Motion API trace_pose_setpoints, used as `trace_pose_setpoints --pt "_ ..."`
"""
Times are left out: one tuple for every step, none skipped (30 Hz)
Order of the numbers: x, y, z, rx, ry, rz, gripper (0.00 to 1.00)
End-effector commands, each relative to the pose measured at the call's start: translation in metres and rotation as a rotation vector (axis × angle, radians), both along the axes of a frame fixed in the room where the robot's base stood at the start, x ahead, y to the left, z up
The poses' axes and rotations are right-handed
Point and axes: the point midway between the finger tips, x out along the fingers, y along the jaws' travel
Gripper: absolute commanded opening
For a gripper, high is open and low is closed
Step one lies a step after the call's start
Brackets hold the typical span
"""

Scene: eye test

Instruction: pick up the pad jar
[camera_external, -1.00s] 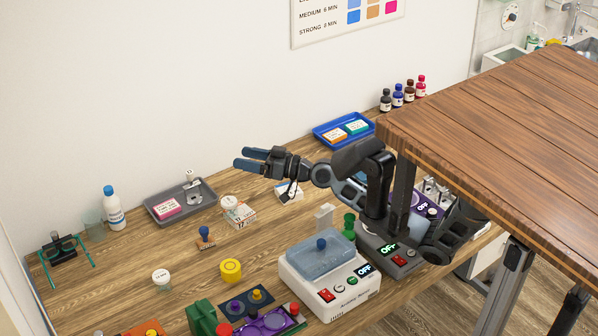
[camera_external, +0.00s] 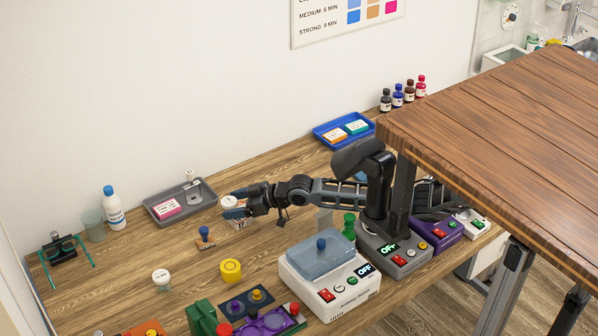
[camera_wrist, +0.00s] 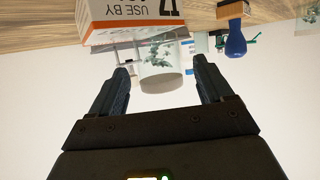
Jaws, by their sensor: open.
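A small round jar with a white lid (camera_external: 229,201), which I take for the pad jar, stands on a white and orange box at mid-table. In the wrist view the picture is upside down, and the jar (camera_wrist: 163,82) looks pale with dark green marks on its side. My gripper (camera_external: 234,202) is open and level, with one finger on each side of the jar. In the wrist view the jar shows between the fingertips (camera_wrist: 159,68) with a gap on both sides. How deep it sits between them is hard to tell.
The box (camera_wrist: 135,18) under the jar reads "USE BY". A grey tray (camera_external: 160,217) lies behind left. A blue-handled stamp (camera_external: 205,238) stands in front, near a yellow round item (camera_external: 230,270). A white machine (camera_external: 330,285) stands front right. Another white-lidded jar (camera_external: 161,279) stands front left.

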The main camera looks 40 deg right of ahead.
Motion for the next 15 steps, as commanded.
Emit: trace_pose_setpoints --pt "0.004 0.006 -0.007 -0.002 -0.001 0.003 0.8" --pt "0.007 0.008 -0.01 -0.002 -0.002 0.003 0.8" --pt "0.011 0.011 -0.012 -0.002 -0.002 0.002 0.8" --pt "0.014 0.014 -0.013 -0.002 -0.002 0.002 0.8" --pt "0.016 0.016 -0.016 -0.001 -0.001 0.003 0.8" --pt "0.019 0.019 -0.017 -0.002 -0.002 0.002 0.8" --pt "0.021 0.021 -0.017 -0.002 -0.002 0.003 0.8" --pt "0.023 0.023 -0.018 -0.001 -0.001 0.003 0.8" --pt "0.025 0.024 -0.018 0.0 -0.002 0.002 0.8" --pt "0.025 0.024 -0.018 0.0 -0.001 0.001 0.8" --pt "0.026 0.025 -0.018 0.001 0.0 0.001 0.8" --pt "0.026 0.026 -0.017 0.002 -0.001 0.001 0.8" --pt "0.026 0.026 -0.017 0.002 -0.001 0.001 0.8" --pt "0.027 0.026 -0.017 0.002 -0.001 0.001 0.8" --pt "0.026 0.026 -0.016 0.002 -0.001 0.001 0.8"
